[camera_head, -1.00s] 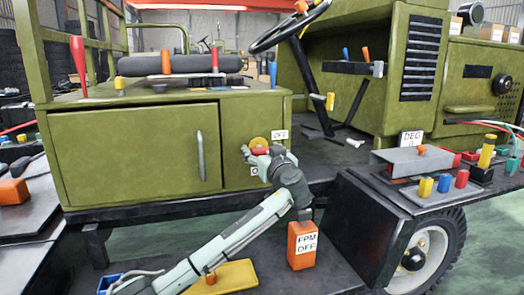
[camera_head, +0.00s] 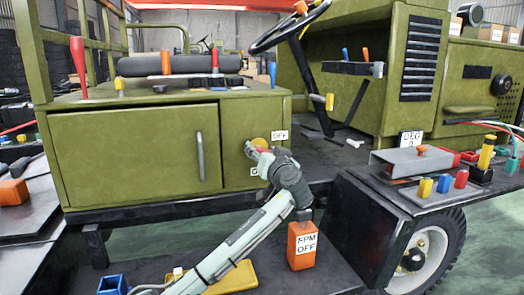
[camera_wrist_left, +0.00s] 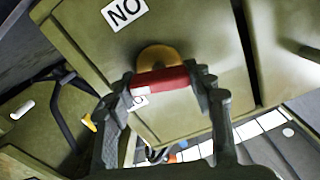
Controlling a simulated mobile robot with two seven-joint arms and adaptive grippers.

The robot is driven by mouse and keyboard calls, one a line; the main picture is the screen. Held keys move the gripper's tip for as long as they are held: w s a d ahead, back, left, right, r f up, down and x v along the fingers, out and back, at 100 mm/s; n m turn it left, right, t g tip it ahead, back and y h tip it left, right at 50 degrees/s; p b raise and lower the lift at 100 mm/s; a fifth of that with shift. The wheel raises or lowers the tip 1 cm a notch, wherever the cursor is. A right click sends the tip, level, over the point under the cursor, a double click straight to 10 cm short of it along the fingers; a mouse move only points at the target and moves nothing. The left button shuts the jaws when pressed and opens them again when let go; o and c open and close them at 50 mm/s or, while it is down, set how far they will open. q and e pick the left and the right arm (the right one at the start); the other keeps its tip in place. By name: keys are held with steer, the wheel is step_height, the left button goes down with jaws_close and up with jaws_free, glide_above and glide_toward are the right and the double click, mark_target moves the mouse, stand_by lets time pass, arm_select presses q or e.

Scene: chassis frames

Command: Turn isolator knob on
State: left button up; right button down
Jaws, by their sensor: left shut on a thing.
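The isolator knob has a red handle (camera_wrist_left: 160,82) in front of a round yellow disc (camera_head: 260,143) on the green cabinet front; the disc also shows in the wrist view (camera_wrist_left: 158,58). An OFF label (camera_head: 280,135) sits right of the disc. A second label (camera_head: 254,170) lies below, partly hidden by my gripper; in the wrist view a label (camera_wrist_left: 124,12) reads ON upside down. My left gripper (camera_wrist_left: 165,82) has one finger at each end of the red handle and is shut on it. In the head view the gripper (camera_head: 262,156) covers much of the handle.
A cabinet door with a long handle (camera_head: 200,155) is left of the knob. An orange box labelled EPM OFF (camera_head: 302,246) stands close below my wrist. A yellow tray (camera_head: 238,277) and a blue bin (camera_head: 112,285) lie lower down. A shelf with coloured parts is at right.

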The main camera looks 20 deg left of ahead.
arm_select(q)
steer(key=m+p, duration=0.3)
steer(key=m, duration=0.4)
steer(key=shift+p, duration=0.4)
steer(key=m+p, duration=0.1)
steer(key=m, duration=0.3)
steer(key=shift+w+f, duration=0.1)
steer(key=shift+m, duration=0.7)
steer(key=shift+f+m, duration=0.1)
steer(key=shift+m, duration=0.8)
arm_select(e)
steer(key=s+f+g, duration=0.1)
steer(key=s+f, duration=0.2)
steer(key=f, duration=1.1)
steer(key=shift+s+d+f, duration=0.25)
steer(key=shift+s+d, duration=0.1)
steer(key=shift+s, duration=0.05)
arm_select(q)
steer(key=shift+m, duration=0.3)
steer(key=o, duration=1.2)
steer(key=shift+d, duration=0.1)
steer(key=shift+c, duration=0.2)
